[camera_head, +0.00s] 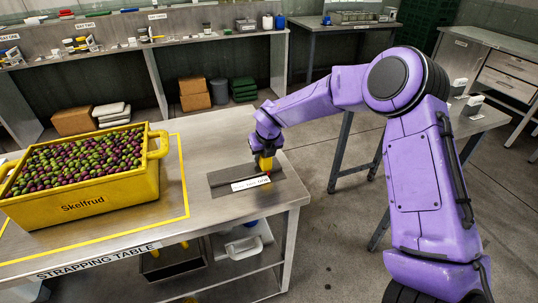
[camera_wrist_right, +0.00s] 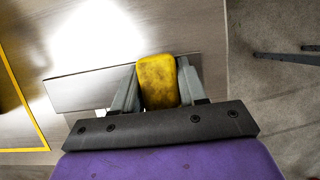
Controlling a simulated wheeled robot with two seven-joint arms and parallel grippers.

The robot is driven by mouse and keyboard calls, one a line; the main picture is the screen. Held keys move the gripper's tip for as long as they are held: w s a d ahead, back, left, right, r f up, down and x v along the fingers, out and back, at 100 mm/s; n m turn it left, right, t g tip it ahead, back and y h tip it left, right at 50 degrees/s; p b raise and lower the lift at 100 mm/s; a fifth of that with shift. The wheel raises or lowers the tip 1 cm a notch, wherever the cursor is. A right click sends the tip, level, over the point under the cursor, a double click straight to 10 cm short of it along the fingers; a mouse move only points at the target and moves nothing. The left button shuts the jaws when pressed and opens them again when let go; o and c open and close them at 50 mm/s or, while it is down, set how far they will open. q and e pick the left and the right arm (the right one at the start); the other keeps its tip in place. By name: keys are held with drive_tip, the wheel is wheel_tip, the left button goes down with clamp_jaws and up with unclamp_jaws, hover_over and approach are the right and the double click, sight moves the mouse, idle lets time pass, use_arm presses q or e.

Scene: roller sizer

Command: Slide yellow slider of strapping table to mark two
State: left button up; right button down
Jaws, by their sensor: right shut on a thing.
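The strapping table (camera_head: 216,130) is a grey metal bench with its name on the front edge. Near its right end is a dark slider plate (camera_head: 225,183) with a white label strip (camera_head: 250,183), whose marks are too small to read. The yellow slider (camera_head: 265,163) stands on this plate, toward its right part. My right gripper (camera_head: 264,154) reaches down from above and is shut on the slider. In the right wrist view, the yellow slider (camera_wrist_right: 158,82) sits between the two grey fingers (camera_wrist_right: 157,88). My left gripper is not in view.
A yellow Skelfrud crate (camera_head: 85,200) full of olives stands on the table's left, inside a yellow outline (camera_head: 186,190). Bins (camera_head: 172,262) sit on the shelf below. Behind is a bench with bay signs (camera_head: 157,17).

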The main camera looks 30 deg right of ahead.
drive_tip(key=a, duration=0.2)
drive_tip(key=w+a+b, duration=0.1)
drive_tip(key=a, duration=0.2)
drive_tip(key=shift+w+a+f, duration=0.1)
drive_tip(key=shift+w+a, duration=0.1)
drive_tip(key=shift+a, duration=0.35)
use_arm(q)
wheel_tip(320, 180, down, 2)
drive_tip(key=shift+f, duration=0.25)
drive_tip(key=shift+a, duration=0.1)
use_arm(e)
drive_tip(key=c, duration=0.7)
unclamp_jaws()
drive_tip(key=shift+r, duration=0.2)
use_arm(q)
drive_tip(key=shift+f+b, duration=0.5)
drive_tip(key=shift+b, duration=0.2)
use_arm(e)
drive_tip(key=d+v, duration=0.1)
drive_tip(key=v, duration=0.9)
drive_tip(key=shift+s+a+r, duration=0.15)
drive_tip(key=shift+a, duration=0.35)
